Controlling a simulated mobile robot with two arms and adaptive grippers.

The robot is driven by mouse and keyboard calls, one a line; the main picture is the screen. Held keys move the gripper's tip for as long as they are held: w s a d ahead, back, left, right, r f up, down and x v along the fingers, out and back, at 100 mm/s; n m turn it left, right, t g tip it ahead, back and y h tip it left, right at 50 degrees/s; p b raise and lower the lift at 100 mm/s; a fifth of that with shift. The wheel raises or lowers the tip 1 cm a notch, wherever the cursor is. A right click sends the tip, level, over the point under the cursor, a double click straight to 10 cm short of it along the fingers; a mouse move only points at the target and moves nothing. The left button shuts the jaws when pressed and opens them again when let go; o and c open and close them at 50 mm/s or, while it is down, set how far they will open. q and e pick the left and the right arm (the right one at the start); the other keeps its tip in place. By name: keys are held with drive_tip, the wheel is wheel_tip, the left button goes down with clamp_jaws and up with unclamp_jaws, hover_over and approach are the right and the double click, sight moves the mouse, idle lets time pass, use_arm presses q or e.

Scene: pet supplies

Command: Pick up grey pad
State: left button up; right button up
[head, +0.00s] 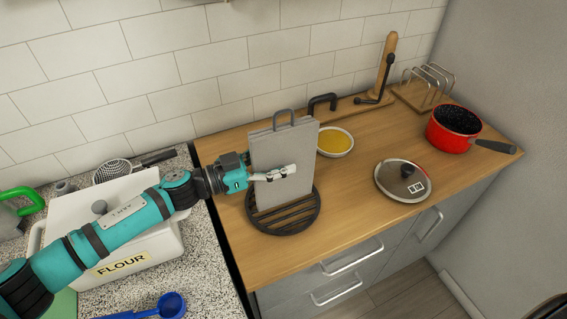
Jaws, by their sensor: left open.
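The grey pad (284,147) is a flat, upright rectangular block with a loop handle on top. It stands over a round dark slatted trivet (290,218) on the wooden counter. My left gripper (283,173) reaches in from the left, with its pale fingers across the front of the pad, at about mid-height. It is open. I cannot tell whether the fingers touch the pad. The fingers hide a small part of the pad's face. My right gripper is not in view.
Behind the pad is a bowl of yellow contents (336,141). To the right are a pan lid (390,180), red pot (453,128) and toast rack (428,86). A white flour bin (150,245) stands under my left arm. The front wooden counter is clear.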

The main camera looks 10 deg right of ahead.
use_arm(q)
drive_tip(key=shift+d, duration=0.45)
drive_tip(key=shift+c, duration=0.3)
drive_tip(key=shift+a, duration=0.1)
drive_tip(key=shift+c, duration=1)
drive_tip(key=c, duration=0.9)
clamp_jaws()
